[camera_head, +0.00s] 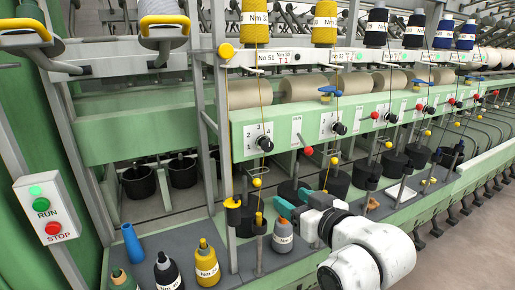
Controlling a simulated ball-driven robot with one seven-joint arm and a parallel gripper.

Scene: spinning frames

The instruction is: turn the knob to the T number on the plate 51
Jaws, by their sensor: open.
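The plate 51 (267,58) is a white label on the upper rail at the left; it reads No 51, with what looks like Nm 30 and a red T 1. Below it, on the green beam, is a white dial panel with small numbers (252,131) and a black knob (265,144). A yellow thread passes in front of the panel. Which number the knob points to is too small to tell.
Another dial with a black knob (339,128) sits to the right on the green beam (300,124). A red ball (308,150) is between them. Cones stand on the grey shelf (222,262), including a grey one (282,238) close under my gripper. A thin upright post (227,170) stands left.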

